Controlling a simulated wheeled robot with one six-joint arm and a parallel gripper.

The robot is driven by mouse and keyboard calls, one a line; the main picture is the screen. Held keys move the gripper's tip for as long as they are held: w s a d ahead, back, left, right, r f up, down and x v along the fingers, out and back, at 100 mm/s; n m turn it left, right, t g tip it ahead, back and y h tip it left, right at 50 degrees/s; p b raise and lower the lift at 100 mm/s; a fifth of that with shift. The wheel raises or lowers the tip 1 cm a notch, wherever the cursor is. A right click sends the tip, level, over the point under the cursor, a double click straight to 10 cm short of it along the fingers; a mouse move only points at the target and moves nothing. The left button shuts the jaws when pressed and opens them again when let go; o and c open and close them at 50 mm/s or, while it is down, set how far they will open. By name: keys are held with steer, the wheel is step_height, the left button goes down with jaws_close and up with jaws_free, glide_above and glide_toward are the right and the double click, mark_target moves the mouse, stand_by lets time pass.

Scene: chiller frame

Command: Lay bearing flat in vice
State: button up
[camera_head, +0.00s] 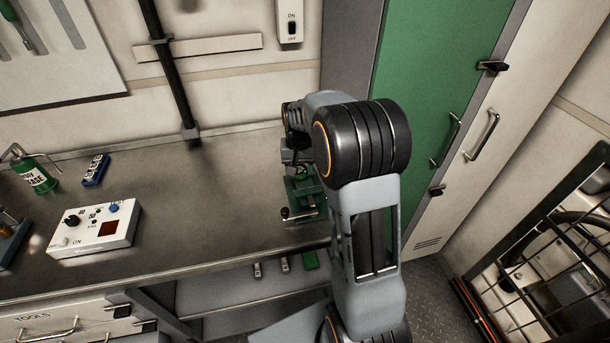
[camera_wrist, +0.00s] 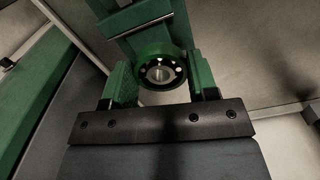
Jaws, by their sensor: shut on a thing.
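The bearing (camera_wrist: 160,74) is a ring with a bright inner bore and balls around it, in the wrist view. My gripper (camera_wrist: 161,68) is shut on it, with one green finger on each side. The bearing's round face is turned towards the wrist camera. The green vice (camera_wrist: 128,22), with a metal bar across it, is just beyond the bearing. I cannot tell whether the bearing touches it. In the head view the vice (camera_head: 303,194) stands at the bench's right end. My arm hides the bearing and the fingers there.
The workbench (camera_head: 200,207) is clear left of the vice. A white control box (camera_head: 95,230), a blue block (camera_head: 95,170) and a green grease can (camera_head: 35,176) stand farther left. A green cabinet door (camera_head: 425,75) rises on the right. Small items lie on the shelf below.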

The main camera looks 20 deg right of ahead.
mark_target(305, 184)
steer(key=shift+w+d+f, duration=0.2)
steer(key=shift+d+f, duration=0.25)
steer(key=shift+f, duration=0.1)
steer(key=shift+w+d+f, duration=0.15)
steer(key=shift+d+f, duration=0.3)
steer(key=shift+f, duration=0.1)
steer(key=f, duration=0.1)
steer(key=f+p, duration=0.1)
steer(key=shift+d+f, duration=0.3)
steer(key=shift+f, duration=0.1)
steer(key=shift+c, duration=0.3)
steer(key=shift+s+a+f, duration=0.1)
steer(key=shift+s+f, duration=0.1)
steer(key=shift+f, duration=0.45)
jaws_close()
steer(key=o, duration=0.7)
jaws_free()
steer(key=shift+w, duration=0.1)
steer(key=shift+o, duration=0.9)
steer(key=shift+w, duration=0.15)
steer(key=shift+o, duration=0.8)
steer(key=shift+r, duration=0.1)
